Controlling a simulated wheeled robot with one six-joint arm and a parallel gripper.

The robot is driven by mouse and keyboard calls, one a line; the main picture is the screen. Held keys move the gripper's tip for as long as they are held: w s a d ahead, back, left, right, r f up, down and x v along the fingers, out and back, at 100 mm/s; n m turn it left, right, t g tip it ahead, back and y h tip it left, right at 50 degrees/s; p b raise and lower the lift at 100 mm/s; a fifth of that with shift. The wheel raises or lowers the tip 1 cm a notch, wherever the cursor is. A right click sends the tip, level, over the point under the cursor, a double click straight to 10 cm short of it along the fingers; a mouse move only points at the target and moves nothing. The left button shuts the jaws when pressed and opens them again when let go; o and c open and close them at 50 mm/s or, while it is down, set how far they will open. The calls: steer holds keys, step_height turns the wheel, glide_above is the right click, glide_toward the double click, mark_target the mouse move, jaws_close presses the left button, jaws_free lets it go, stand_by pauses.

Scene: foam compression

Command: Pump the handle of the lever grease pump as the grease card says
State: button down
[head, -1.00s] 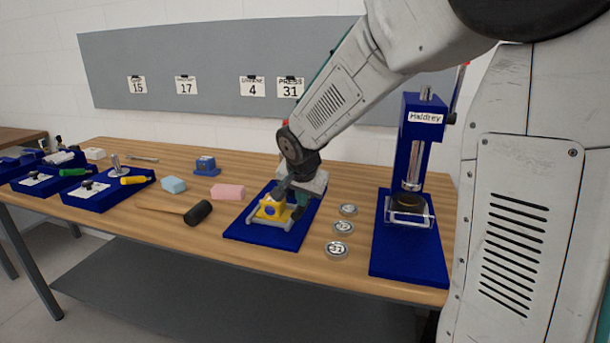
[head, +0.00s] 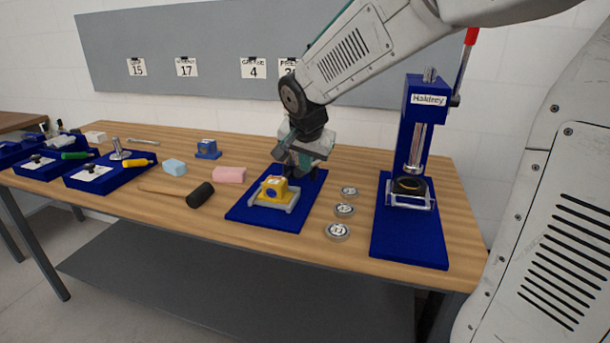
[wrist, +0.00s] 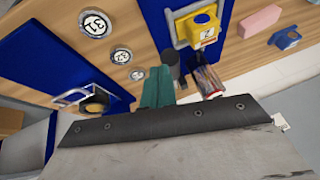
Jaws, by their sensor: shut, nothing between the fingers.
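The grease card (head: 253,68) hangs on the grey board and reads 4 under small lettering. On a blue base (head: 245,212) stands a yellow block (head: 273,186) with a blue face, inside a pale metal frame; it also shows in the wrist view (wrist: 203,30). In the wrist view a dark cylinder (wrist: 171,62) and a rod with a reddish end (wrist: 213,88) are beside the fingers; they look like pump parts, but I cannot be sure. My gripper (head: 296,160) is shut and empty above the back of this base, hiding what stands there. Its teal fingers (wrist: 158,88) show too.
A blue press (head: 413,130) labelled Haldrey, with a red-tipped lever (head: 470,40), stands at right. Several numbered discs (head: 338,231) lie between the bases. A mallet (head: 199,195), a pink block (head: 229,174) and a light-blue block (head: 175,167) lie left. Bare table shows in front.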

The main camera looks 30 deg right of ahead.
steer(key=s+a+v, duration=0.1)
steer(key=v, duration=0.5)
steer(key=shift+f, duration=0.35)
stand_by(0.6)
steer(key=s+f+n+g, duration=0.1)
steer(key=s+n, duration=0.2)
steer(key=s, duration=0.6)
steer(key=s+a+f+n+g+y, duration=0.1)
steer(key=s+f+n, duration=0.1)
steer(key=s, duration=0.6)
steer(key=s+a+f+n+g+y, duration=0.1)
steer(key=s+f+n, duration=0.1)
steer(key=s+n, duration=0.3)
steer(key=s, duration=0.4)
steer(key=shift+s+a+g, duration=0.25)
steer(key=shift+s+g, duration=0.05)
steer(key=shift+s, duration=0.05)
